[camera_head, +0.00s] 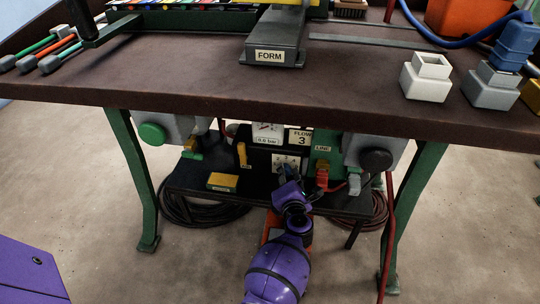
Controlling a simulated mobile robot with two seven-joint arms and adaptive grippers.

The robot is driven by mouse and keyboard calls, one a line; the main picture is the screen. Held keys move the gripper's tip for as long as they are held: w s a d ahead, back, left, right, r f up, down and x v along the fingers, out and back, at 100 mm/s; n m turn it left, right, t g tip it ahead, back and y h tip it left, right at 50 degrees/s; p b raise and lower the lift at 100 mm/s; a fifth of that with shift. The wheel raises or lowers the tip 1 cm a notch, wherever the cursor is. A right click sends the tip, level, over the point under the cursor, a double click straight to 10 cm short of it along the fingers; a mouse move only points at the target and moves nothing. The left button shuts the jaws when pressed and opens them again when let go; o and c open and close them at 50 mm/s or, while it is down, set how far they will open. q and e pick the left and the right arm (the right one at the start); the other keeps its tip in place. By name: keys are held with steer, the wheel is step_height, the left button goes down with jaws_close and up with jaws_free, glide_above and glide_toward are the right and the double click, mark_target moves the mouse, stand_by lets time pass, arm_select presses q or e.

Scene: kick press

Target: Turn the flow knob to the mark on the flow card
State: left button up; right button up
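The flow card (301,137), a pale tag reading "FLOW 3", is on the dark unit under the bench. Just below it is a small pale dial plate (279,159) with dark marks. The flow knob itself cannot be made out and may be hidden behind my gripper. My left gripper (287,172), dark and small at the end of my purple arm, is right in front of the lower part of the plate. I cannot tell whether it touches anything or whether its fingers are open. My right gripper is not in view.
A gauge labelled 0.6 bar (267,132) and a yellow lever (242,155) are left of the card. A green LINE block (323,147) with a red plug (322,177) is close on the right. The bench top (190,75) overhangs the shelf (185,180); hoses hang below.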

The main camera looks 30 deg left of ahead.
arm_select(q)
steer(key=shift+w+a+r, duration=0.2)
steer(key=shift+r, duration=0.25)
steer(key=shift+c, duration=0.7)
steer(key=shift+y, duration=0.3)
steer(key=shift+f+m+y+b, duration=0.15)
steer(key=shift+m+y+b, duration=0.35)
steer(key=shift+m, duration=0.7)
steer(key=m+b, duration=0.1)
steer(key=m, duration=0.1)
steer(key=m+t+y+b, duration=0.1)
steer(key=m, duration=0.1)
steer(key=shift+d+m, duration=0.2)
steer(key=shift+m, duration=0.2)
steer(key=o, duration=1)
steer(key=shift+t, duration=0.3)
steer(key=shift+d, duration=0.1)
steer(key=shift+d+f, duration=0.1)
